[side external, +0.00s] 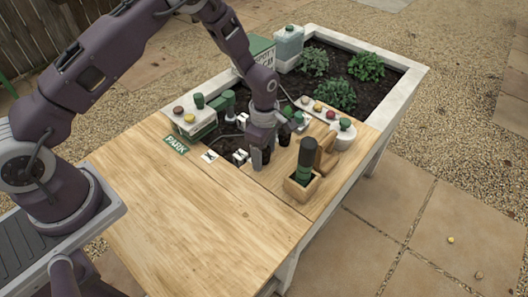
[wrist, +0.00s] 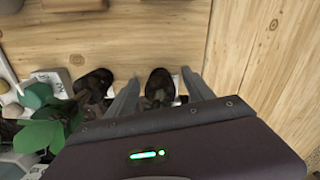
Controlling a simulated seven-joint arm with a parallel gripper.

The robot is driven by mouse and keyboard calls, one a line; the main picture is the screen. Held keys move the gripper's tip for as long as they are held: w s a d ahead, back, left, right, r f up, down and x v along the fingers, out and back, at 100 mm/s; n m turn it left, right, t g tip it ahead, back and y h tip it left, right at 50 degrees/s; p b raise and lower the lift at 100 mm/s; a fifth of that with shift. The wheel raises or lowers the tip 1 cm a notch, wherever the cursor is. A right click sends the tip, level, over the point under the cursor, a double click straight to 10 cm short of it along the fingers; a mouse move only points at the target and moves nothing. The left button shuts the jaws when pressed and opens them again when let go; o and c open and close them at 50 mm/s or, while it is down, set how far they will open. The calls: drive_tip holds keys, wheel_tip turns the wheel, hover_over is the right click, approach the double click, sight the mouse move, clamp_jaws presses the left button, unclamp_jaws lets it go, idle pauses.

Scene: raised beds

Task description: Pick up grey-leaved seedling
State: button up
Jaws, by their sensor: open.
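My gripper (side external: 257,158) is low over the wooden top, near the edge of the dark soil. In the wrist view its two grey fingers (wrist: 160,80) are apart. A dark, round, pot-like thing (wrist: 160,86) shows in the gap between them, and I see no firm grip on it. A second dark round thing (wrist: 93,82) lies left of the left finger. No grey-leaved seedling can be clearly made out by the gripper; the gripper body hides part of that area. A greyish-green plant (side external: 315,62) grows in the far soil, well away from the gripper.
A dark green-banded bottle (side external: 305,160) stands in a wooden holder (side external: 301,188) right of the gripper. A white tray (side external: 344,140) with coloured pieces is behind it. The front boards (side external: 190,215) are clear.

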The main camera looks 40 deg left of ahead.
drive_tip(key=c, duration=1.1)
wheel_tip(320, 180, up, 10)
drive_tip(key=shift+r, duration=0.1)
